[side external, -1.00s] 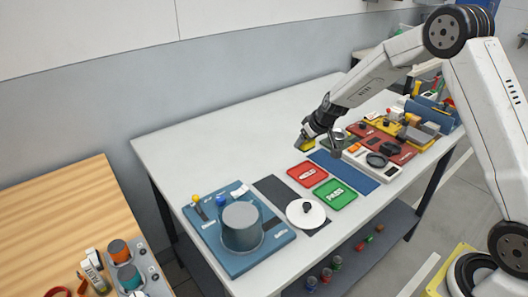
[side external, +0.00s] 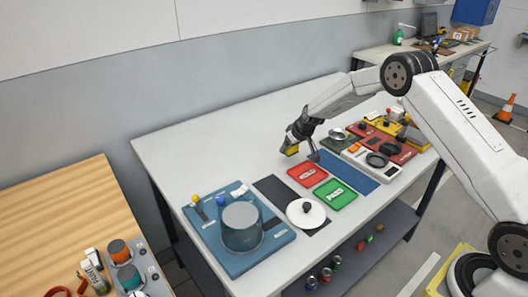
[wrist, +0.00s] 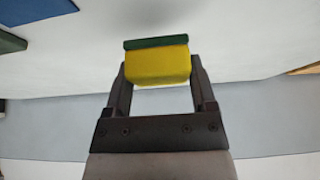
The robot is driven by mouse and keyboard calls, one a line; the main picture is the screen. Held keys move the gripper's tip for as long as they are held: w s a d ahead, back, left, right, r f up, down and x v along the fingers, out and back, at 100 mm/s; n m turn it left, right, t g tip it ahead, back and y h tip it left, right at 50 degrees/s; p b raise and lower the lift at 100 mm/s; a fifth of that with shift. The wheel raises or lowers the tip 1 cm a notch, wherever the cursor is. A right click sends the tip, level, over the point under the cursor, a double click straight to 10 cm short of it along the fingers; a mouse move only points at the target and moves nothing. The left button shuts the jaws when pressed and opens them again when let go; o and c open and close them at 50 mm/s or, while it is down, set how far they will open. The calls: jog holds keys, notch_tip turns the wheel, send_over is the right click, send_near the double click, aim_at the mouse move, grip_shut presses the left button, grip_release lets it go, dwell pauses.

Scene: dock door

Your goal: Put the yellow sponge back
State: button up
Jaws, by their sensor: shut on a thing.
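The yellow sponge (side external: 292,150) has a green layer on one face. My gripper (side external: 303,153) is shut on it and holds it over the white table, left of the red tray. In the wrist view the sponge (wrist: 157,66) sits between my two fingers, its green layer on the far side in the picture. The side external view does not clearly show the gap between sponge and table.
A red tray (side external: 307,174) and a green tray (side external: 335,194) lie close by. A blue panel with a grey cylinder (side external: 242,227) is at front left. The table's back left (side external: 220,140) is clear.

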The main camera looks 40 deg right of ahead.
aim_at(289, 153)
jog(key=shift+w+f, duration=0.25)
jog(key=shift+f, duration=1.6)
jog(key=shift+f, duration=0.15)
jog(key=o, duration=1)
jog(key=shift+v, duration=6.1)
